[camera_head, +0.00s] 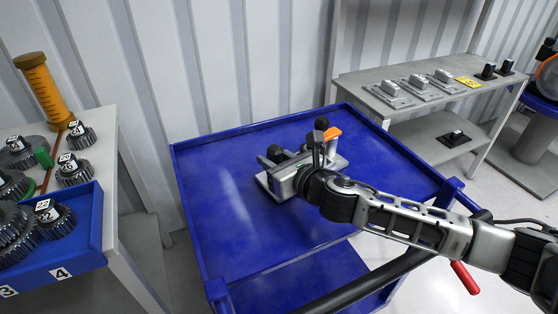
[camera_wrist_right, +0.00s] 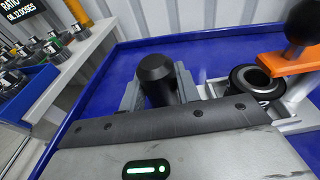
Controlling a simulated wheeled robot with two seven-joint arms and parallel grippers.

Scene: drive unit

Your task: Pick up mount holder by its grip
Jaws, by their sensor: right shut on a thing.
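The mount holder (camera_head: 268,186) sits on the blue cart top, a grey base partly hidden behind my right gripper (camera_head: 300,164). It carries a dark rounded post (camera_head: 275,153), an orange piece (camera_head: 332,134) and a black ball knob (camera_head: 321,123). In the right wrist view the dark post (camera_wrist_right: 156,76) stands just beyond the gripper's edge, with grey metal on both sides. The orange piece (camera_wrist_right: 288,62) and a dark ring (camera_wrist_right: 252,82) are to its right. My right gripper is shut on the mount holder; its fingertips are mostly hidden. My left gripper is out of view.
The blue cart (camera_head: 220,235) has raised rims and free room around the holder. A left table holds several gears (camera_head: 75,170) and a blue bin (camera_head: 85,235). A grey shelf (camera_head: 430,100) with metal parts stands behind right. A dark handlebar (camera_head: 370,270) crosses in front.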

